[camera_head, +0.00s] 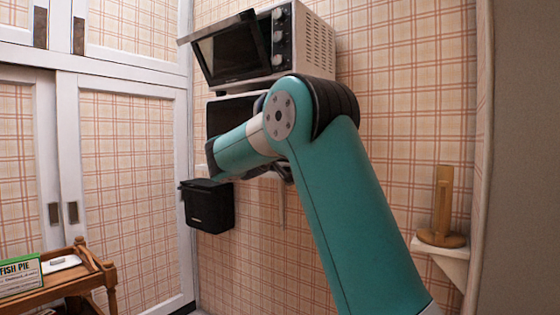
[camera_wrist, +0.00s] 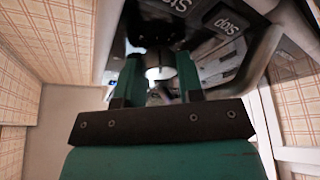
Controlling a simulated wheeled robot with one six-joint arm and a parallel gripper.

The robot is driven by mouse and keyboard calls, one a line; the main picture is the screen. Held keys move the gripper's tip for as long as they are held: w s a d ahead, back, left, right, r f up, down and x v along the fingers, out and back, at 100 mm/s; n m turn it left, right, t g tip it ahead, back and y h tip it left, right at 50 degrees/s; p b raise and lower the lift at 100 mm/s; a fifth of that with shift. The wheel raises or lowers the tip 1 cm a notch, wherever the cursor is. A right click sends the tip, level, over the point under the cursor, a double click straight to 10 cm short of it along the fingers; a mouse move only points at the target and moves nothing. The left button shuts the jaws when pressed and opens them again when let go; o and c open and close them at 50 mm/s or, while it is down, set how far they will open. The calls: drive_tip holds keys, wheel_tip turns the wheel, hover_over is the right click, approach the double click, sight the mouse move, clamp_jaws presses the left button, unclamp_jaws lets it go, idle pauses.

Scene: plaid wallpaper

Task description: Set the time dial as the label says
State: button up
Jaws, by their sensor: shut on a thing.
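My gripper (camera_wrist: 158,82) is in the wrist view, its two teal fingers closed on a dial (camera_wrist: 158,60) at the front of a dark control panel (camera_wrist: 215,52). The dial is mostly dark and blurred, so its pointer and time marks cannot be read. Buttons reading "Stop" and "Start" sit beside it. In the head view my arm covers the gripper and most of the lower appliance (camera_head: 222,103), whose dark upper left front shows. A green label reading "FISH PIE" (camera_head: 20,275) stands at the lower left; no time can be read on it.
A white oven (camera_head: 318,45) with knobs and a tilted-open door (camera_head: 228,50) is above my arm. A wooden cart (camera_head: 85,280) holds the label. A black box (camera_head: 207,205) shows below my arm's end. A wooden stand (camera_head: 442,210) is on a corner shelf at right.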

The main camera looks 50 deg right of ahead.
drive_tip(key=m+g+b, duration=0.1)
drive_tip(key=m+b, duration=0.1)
drive_tip(key=f+m+g+h+b, duration=0.1)
drive_tip(key=m+b, duration=0.2)
drive_tip(key=shift+w, duration=0.1)
drive_tip(key=m+g+b, duration=0.1)
drive_tip(key=m, duration=0.1)
drive_tip(key=m+g, duration=0.1)
drive_tip(key=m+g+h+b, duration=0.1)
drive_tip(key=m, duration=0.1)
drive_tip(key=shift+r+m+b, duration=0.25)
drive_tip(key=shift+m+b, duration=0.05)
drive_tip(key=shift+b, duration=0.05)
drive_tip(key=m+g, duration=0.1)
drive_tip(key=m, duration=0.2)
drive_tip(key=m+g, duration=0.2)
drive_tip(key=m, duration=0.1)
drive_tip(key=shift+w+r+m+g, duration=0.15)
drive_tip(key=shift+r+m+g, duration=0.05)
drive_tip(key=shift+m+g, duration=0.1)
drive_tip(key=shift+f+m+g+y+b, duration=0.1)
drive_tip(key=shift+m+g+y+b, duration=0.35)
drive_tip(key=shift+m, duration=0.45)
drive_tip(key=shift+r+m+g, duration=0.2)
drive_tip(key=shift+m+g, duration=0.25)
drive_tip(key=shift+m, duration=0.85)
drive_tip(key=shift+y, duration=0.25)
drive_tip(key=o, duration=0.9)
